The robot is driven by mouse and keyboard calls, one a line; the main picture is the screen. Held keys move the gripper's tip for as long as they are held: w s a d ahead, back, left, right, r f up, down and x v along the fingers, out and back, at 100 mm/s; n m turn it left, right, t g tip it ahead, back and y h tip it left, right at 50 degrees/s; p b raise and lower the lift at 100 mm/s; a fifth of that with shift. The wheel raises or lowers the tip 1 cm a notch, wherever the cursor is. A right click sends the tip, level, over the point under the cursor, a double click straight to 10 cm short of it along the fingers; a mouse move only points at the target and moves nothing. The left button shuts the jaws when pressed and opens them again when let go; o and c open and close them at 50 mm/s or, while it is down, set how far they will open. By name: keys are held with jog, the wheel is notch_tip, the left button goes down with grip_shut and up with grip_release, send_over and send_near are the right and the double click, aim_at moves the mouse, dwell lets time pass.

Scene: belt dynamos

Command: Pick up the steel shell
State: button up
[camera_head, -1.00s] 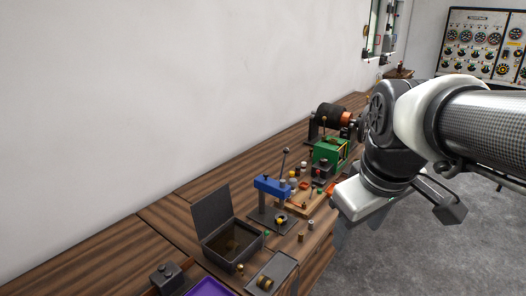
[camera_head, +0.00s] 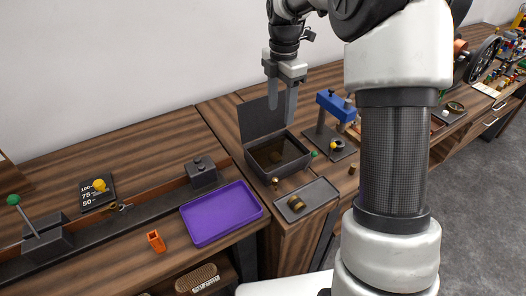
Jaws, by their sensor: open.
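My gripper (camera_head: 282,107) points down with its two fingers apart and nothing between them. In the picture it stands in front of the raised lid of an open dark grey box (camera_head: 262,160). I cannot make out a steel shell for certain. A small brass-coloured spool-like part (camera_head: 296,203) lies in a shallow grey tray (camera_head: 318,192) in front of the box. A small brass part (camera_head: 275,183) stands between the box and that tray. The bottom of the box is dark, and its contents are unclear. My arm hides part of the bench to the right.
A purple tray (camera_head: 222,213), an orange holder (camera_head: 155,241) and a dark block (camera_head: 201,172) are on the left bench. A blue press (camera_head: 335,106) stands right of the box. A lever (camera_head: 32,222) stands at far left. The wooden bench behind the rail is largely clear.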

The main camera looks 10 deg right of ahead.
send_over(276, 155)
jog(key=f, duration=1.1)
jog(key=shift+s+d+f, duration=0.2)
jog(key=shift+s+f, duration=0.15)
jog(key=shift+w+a+f, duration=0.1)
jog(key=shift+f, duration=1.35)
jog(key=shift+w+f, duration=0.1)
jog(key=shift+f, duration=1.35)
jog(key=c, duration=1.2)
jog(key=shift+c, duration=0.5)
jog(key=shift+r, duration=0.15)
